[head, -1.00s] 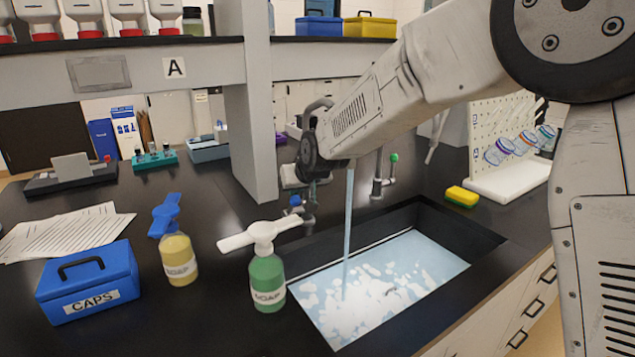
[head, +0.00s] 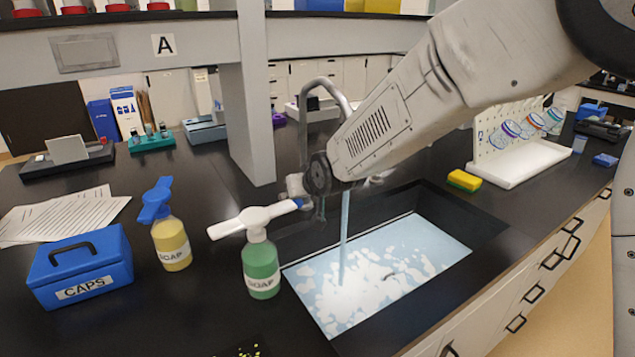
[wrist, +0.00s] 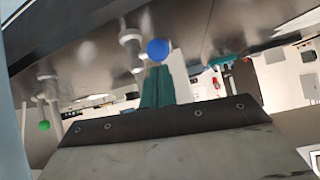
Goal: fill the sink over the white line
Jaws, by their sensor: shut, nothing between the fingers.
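The sink (head: 455,208) is a dark basin set in the black counter, holding pale blue water (head: 440,250) with white foam patches. A thin white line (head: 350,239) runs along its far wall, just at the water's edge; I cannot tell if the water is over it. A water stream (head: 344,240) falls into the sink from the gooseneck tap (head: 330,84), which my arm partly hides. A blue tap knob (head: 298,203) shows also in the wrist view (wrist: 157,50), just beyond the tips of my gripper (wrist: 158,72). My gripper is shut and empty. A green knob (wrist: 43,125) is at left.
A green soap bottle (head: 261,268) with a white pump stands close to the sink's left edge. A yellow soap bottle (head: 171,243) and a blue caps box (head: 82,265) stand further left. A grey post (head: 250,110) rises behind. A yellow sponge (head: 464,181) and a pegboard rack (head: 520,165) are right.

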